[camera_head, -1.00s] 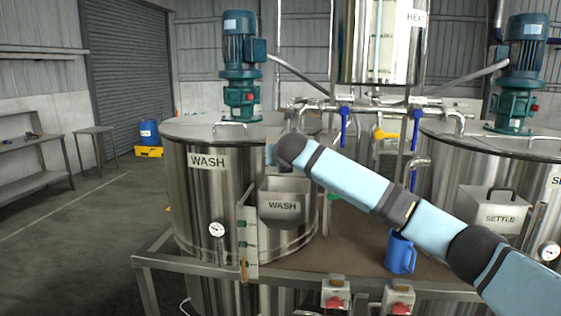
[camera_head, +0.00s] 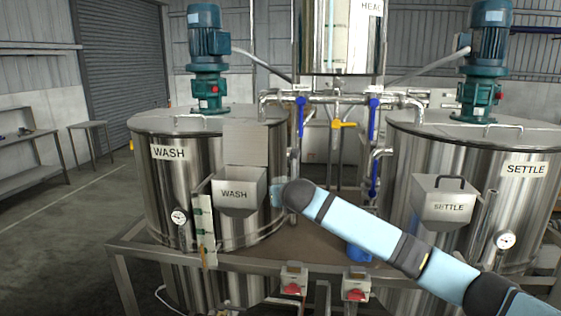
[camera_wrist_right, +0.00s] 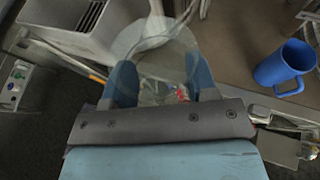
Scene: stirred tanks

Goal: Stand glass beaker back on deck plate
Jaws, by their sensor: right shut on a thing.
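The clear glass beaker (camera_wrist_right: 158,62) is between the two blue fingers of my right gripper (camera_wrist_right: 163,80) in the right wrist view; the gripper is shut on it. Its outline is faint, and its base is hard to make out. The brown deck plate (camera_head: 312,240) lies between the two tanks in the head view, and its bare surface shows in the wrist view (camera_wrist_right: 240,28). In the head view my right forearm crosses the deck, with the wrist beside the WASH hopper; the fingers and beaker are hidden there. My left gripper is not in view.
A blue jug (camera_wrist_right: 285,66) stands on the deck right of the gripper; my arm partly hides it in the head view (camera_head: 358,252). The WASH hopper (camera_head: 238,194) is close left of my wrist. The SETTLE hopper (camera_head: 443,205) is right. Red-button boxes (camera_head: 292,282) line the front.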

